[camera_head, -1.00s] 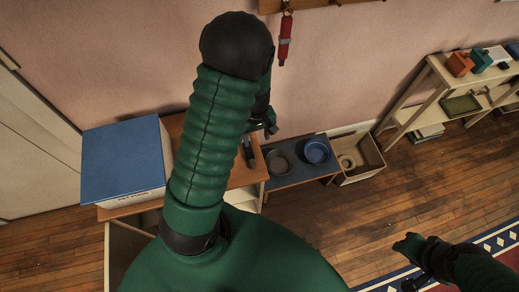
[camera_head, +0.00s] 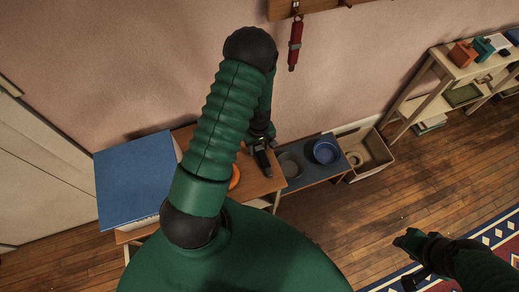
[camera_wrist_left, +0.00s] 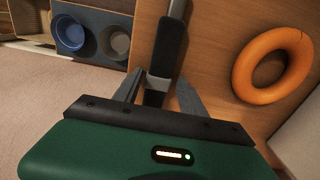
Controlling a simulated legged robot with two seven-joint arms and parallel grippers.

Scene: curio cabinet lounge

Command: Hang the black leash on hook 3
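The black leash (camera_wrist_left: 168,45), a narrow black piece with grey parts, lies on the wooden table top (camera_wrist_left: 215,25) in the left wrist view. My left gripper (camera_wrist_left: 158,92) is open, with one finger on each side of the leash's near end. I cannot tell whether the fingers touch it. In the head view my left gripper (camera_head: 263,153) is low over the table, and the leash is hard to tell from it. The wooden hook rail (camera_head: 318,5) is at the top edge, mostly cut off, so hook numbers do not show. My right gripper (camera_head: 412,262) is at the lower right, its fingers unclear.
A red leash (camera_head: 295,45) hangs from the rail. An orange ring (camera_wrist_left: 246,75) lies on the table beside the black leash. A blue-topped box (camera_head: 135,178) stands left. A blue bowl (camera_head: 325,151), a grey bowl (camera_head: 290,164) and a bin (camera_head: 374,157) are right of the table.

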